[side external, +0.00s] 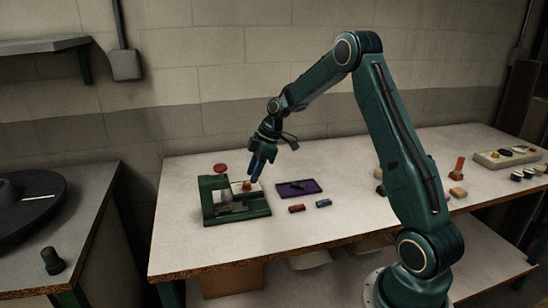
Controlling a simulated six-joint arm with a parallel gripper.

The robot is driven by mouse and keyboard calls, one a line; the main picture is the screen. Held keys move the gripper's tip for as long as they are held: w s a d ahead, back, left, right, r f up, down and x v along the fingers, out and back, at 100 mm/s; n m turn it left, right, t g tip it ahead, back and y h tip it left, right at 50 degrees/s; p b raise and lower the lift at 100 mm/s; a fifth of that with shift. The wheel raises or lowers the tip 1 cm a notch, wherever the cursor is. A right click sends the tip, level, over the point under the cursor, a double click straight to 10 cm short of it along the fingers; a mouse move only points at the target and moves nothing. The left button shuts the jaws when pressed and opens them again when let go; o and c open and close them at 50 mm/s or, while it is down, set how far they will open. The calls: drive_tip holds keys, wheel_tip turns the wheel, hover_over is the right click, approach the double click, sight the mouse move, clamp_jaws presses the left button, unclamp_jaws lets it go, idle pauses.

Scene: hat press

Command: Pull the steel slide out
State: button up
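A green press frame (208,203) stands on the left part of the white table. A pale steel-looking plate (232,207) lies low inside the frame; I take it for the slide, but its edges are too small to make out. A red round knob (220,169) tops the press at its back. My gripper (254,178) has blue fingers pointing down, over the right back part of the press. A small red and yellow item (246,186) shows just below the fingertips. I cannot tell whether the fingers touch anything or how far apart they are.
A purple tray (307,186) with a dark item lies right of the press. A red block (296,208) and a blue block (323,203) lie in front of it. A pale tray (493,160) and several small items stand at the far right. The table's front left is clear.

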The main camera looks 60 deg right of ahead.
sight(245, 194)
drive_tip(key=x, duration=0.9)
drive_tip(key=shift+a+f, duration=0.1)
drive_tip(key=shift+c, duration=0.4)
clamp_jaws()
